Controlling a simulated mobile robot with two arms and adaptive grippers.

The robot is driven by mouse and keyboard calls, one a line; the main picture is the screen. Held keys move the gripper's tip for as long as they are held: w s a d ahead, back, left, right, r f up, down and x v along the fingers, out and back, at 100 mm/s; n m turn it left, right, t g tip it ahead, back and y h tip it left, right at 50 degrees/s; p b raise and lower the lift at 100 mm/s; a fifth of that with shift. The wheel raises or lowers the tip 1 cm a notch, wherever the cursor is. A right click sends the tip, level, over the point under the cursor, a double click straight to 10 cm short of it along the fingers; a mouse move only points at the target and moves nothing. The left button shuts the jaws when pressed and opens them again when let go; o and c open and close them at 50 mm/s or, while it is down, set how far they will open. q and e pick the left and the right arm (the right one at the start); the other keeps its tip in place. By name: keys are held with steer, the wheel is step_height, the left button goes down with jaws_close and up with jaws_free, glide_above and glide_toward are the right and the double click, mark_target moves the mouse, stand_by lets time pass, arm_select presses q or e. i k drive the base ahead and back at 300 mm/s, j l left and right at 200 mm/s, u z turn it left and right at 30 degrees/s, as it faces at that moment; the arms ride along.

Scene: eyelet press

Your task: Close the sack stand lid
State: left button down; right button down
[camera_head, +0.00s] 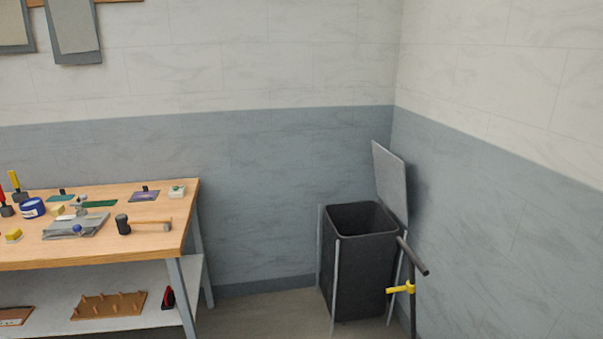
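The sack stand (340,270) stands on the floor in the corner of the room, right of the workbench. It is a dark square bin with grey legs, and its top opening shows dark and uncovered. Its lid (391,182) is a flat grey panel standing nearly upright at the right rear edge of the opening, so the stand is open. Neither of my grippers shows in the head view.
A wooden workbench (155,235) with tools, including a mallet (124,224), stands at left. A dark post with a yellow clamp-like part (400,288) stands close to the stand's right front. Some floor (262,310) is clear between bench and stand.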

mark_target(390, 175)
steer(key=i+j, duration=0.1)
steer(key=i, duration=0.9)
steer(key=i+j, duration=0.1)
steer(key=i, duration=0.95)
